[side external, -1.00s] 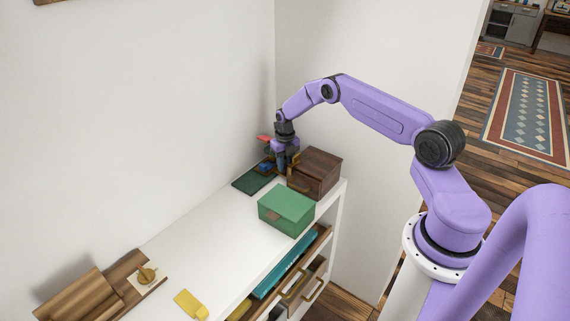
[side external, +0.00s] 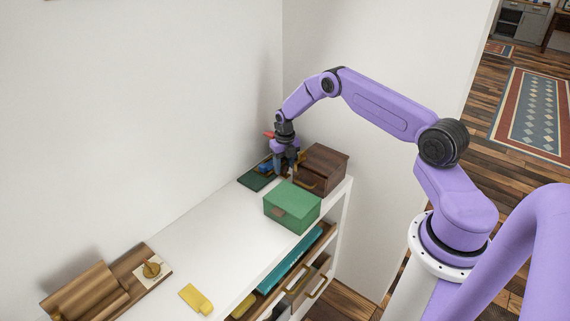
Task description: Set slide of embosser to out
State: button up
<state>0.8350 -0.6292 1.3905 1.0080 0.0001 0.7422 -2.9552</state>
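A device with a dark green flat base (side external: 257,179), blue parts (side external: 264,168) and a red piece (side external: 269,134) stands at the far end of the white shelf top, against the wall. I take it to be the embosser. My gripper (side external: 285,172) points down at its right side, close to the blue parts. It hides part of the device, so I cannot tell the slide's position or whether I touch it. The fingers are too small to tell whether they are open or shut.
A dark brown wooden box (side external: 325,167) stands just right of my gripper. A green box (side external: 292,206) sits nearer. A yellow object (side external: 196,298) and a wooden piece (side external: 82,292) lie at the near end. The shelf middle (side external: 205,235) is clear.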

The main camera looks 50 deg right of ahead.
jog(key=shift+r, duration=0.1)
notch_tip(320, 180, up, 17)
dwell(0.6)
jog(key=shift+r, duration=0.1)
